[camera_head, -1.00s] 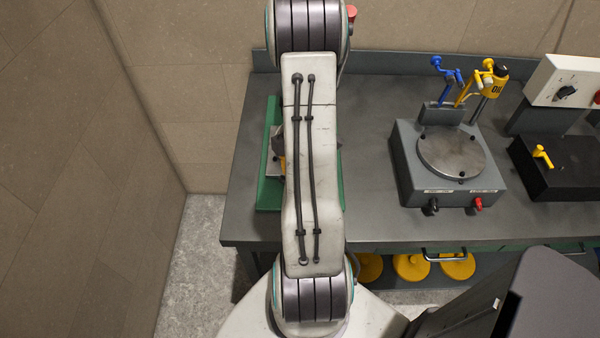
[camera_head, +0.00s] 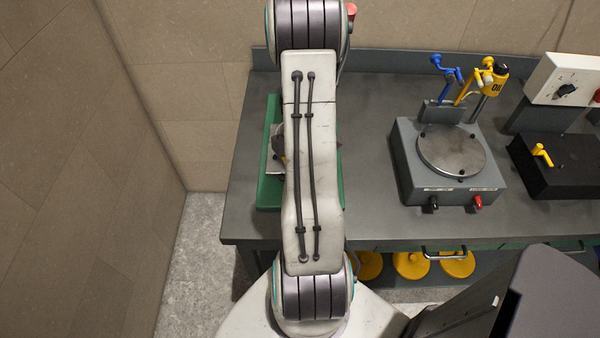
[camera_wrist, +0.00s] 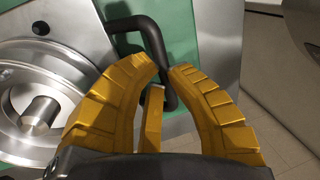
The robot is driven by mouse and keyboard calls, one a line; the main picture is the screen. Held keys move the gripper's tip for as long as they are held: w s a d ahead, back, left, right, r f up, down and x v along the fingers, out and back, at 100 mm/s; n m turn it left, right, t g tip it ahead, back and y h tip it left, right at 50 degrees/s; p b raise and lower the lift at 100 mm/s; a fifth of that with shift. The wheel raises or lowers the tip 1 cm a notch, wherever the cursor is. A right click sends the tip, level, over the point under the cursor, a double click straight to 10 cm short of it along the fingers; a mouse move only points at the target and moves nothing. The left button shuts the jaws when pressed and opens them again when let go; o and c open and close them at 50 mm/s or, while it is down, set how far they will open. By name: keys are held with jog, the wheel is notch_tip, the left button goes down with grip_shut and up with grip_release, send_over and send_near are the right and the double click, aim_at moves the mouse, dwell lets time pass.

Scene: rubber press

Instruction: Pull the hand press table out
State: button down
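The black bar-shaped handle (camera_wrist: 155,42) stands out from a green and metal panel in the wrist view. My gripper (camera_wrist: 164,70) has yellow fingers, one on each side of the handle's lower part, their tips curved inward. A third yellow piece lies between them, lower down. A narrow gap shows between the tips, and I cannot tell whether they press on the handle. In the head view my arm covers the gripper and most of the green press (camera_head: 270,185) at the table's left end.
A round metal plate with a short post (camera_wrist: 35,120) is left of the handle. On the dark worktable (camera_head: 375,215), a grey device with a round plate (camera_head: 405,165) and a black box (camera_head: 565,180) stand to the right. A wall is close on the left.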

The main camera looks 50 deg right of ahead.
jog(key=shift+f, duration=0.1)
dwell(0.4)
jog(key=shift+s+a+f+b, duration=0.1)
jog(key=shift+s+a+b, duration=0.1)
jog(key=shift+b, duration=0.2)
jog(key=s+a+b, duration=0.2)
jog(key=a, duration=0.1)
jog(key=shift+s+b, duration=0.2)
jog(key=shift+b, duration=0.15)
jog(key=c, duration=1.1)
grip_release()
jog(key=shift+d, duration=0.1)
jog(key=shift+w, duration=0.1)
jog(key=shift+r, duration=0.25)
jog(key=v, duration=1.1)
jog(key=shift+r, duration=0.4)
